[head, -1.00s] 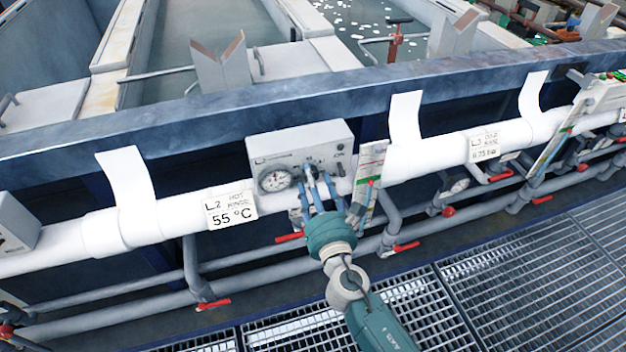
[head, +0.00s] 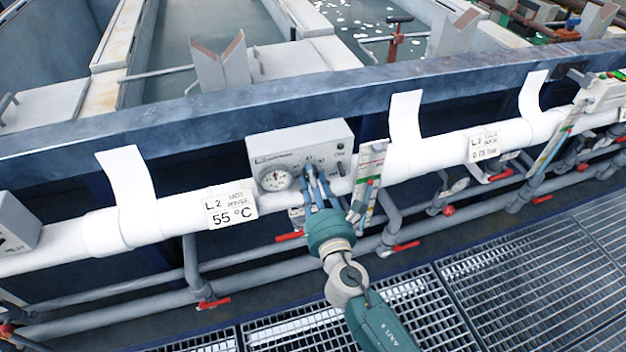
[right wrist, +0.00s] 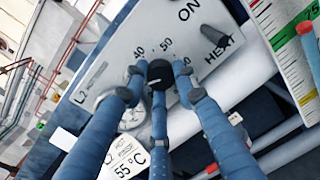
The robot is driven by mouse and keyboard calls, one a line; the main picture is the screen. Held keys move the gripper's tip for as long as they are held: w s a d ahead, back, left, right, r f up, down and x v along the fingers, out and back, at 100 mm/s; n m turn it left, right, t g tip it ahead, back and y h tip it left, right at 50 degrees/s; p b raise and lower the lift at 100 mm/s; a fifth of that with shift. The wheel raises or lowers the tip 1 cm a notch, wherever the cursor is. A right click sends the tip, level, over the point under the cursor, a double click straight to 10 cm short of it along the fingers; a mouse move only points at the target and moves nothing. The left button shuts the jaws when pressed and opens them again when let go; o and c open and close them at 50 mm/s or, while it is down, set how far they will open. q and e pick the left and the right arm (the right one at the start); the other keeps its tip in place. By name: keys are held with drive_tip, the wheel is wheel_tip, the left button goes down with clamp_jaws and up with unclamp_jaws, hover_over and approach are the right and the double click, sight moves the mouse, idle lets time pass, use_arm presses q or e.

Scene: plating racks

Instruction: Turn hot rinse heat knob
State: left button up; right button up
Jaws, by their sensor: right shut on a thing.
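The hot rinse control box (head: 322,137) is a light grey box on the white pipe, with a round gauge (head: 276,178) at its left. In the right wrist view, the black heat knob (right wrist: 160,74) sits on the panel below printed marks that include 40 and 50. My right gripper (head: 313,172) reaches up to the box from below. Its blue fingers also show in the right wrist view (right wrist: 158,85), closed around the knob from both sides and below. The fingers partly hide the knob and scale, so its exact setting is unclear. My left gripper is not in view.
A "HOT RINSE 55 °C" label (head: 231,208) is on the pipe left of the box. A coloured scale strip (head: 368,178) stands close to the right of my gripper. A dark toggle (right wrist: 217,36) marked HEAT is beside the knob. Red-handled valves (head: 290,236) lie below.

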drive_tip(key=shift+d+m+g+y+p, duration=0.15)
drive_tip(key=shift+m+y+p, duration=0.5)
drive_tip(key=shift+m, duration=4.1)
drive_tip(key=shift+m+g+y+p, duration=0.25)
drive_tip(key=shift+m+p, duration=0.8)
drive_tip(key=shift+m, duration=3.75)
drive_tip(key=shift+d+m+g+y+p, duration=0.15)
drive_tip(key=shift+m+y+p, duration=0.5)
drive_tip(key=shift+m, duration=4.1)
drive_tip(key=shift+h, duration=0.25)
drive_tip(key=o, duration=1.1)
drive_tip(key=shift+a, duration=0.1)
drive_tip(key=shift+o, duration=0.2)
